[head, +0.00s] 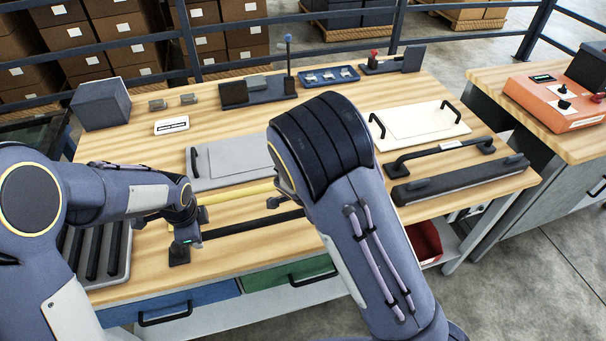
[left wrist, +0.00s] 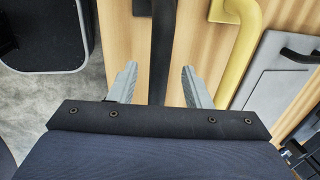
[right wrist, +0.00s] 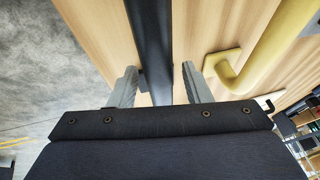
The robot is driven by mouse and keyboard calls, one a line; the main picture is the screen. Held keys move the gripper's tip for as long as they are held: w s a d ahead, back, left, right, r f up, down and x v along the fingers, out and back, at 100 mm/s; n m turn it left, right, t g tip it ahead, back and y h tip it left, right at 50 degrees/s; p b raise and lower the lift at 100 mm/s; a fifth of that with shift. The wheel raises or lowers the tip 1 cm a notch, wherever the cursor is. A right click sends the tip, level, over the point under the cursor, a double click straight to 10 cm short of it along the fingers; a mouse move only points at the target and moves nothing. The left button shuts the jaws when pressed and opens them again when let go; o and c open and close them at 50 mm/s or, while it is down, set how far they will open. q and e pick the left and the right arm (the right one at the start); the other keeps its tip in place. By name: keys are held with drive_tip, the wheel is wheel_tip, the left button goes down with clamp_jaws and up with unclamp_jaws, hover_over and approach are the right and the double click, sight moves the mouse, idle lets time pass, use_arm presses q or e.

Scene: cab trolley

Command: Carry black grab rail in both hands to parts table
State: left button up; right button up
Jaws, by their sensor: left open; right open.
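The black grab rail (head: 255,224) lies along the front of the wooden table, next to a yellow grab rail (head: 235,193). My left gripper (left wrist: 158,70) is open over the black rail near its left end. In the left wrist view the black rail (left wrist: 162,45) passes between the two fingers. My right gripper (right wrist: 160,70) is open, with the black rail (right wrist: 152,40) between its fingers in the right wrist view. The head view hides this gripper and the rail's right part behind my right arm. I cannot tell whether any finger touches the rail.
Grey panel (head: 225,163) and white panel (head: 420,122) lie behind the rails. Another black rail (head: 435,152) and a dark bar (head: 460,179) lie at the right. A second table (head: 500,83) with an orange control box (head: 560,102) stands further right.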

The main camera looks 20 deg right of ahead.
drive_tip(key=shift+r, duration=0.1)
use_arm(q)
drive_tip(key=r, duration=0.2)
drive_tip(key=s+r, duration=0.1)
drive_tip(key=r, duration=0.2)
drive_tip(key=shift+r, duration=0.35)
use_arm(e)
drive_tip(key=v, duration=1.2)
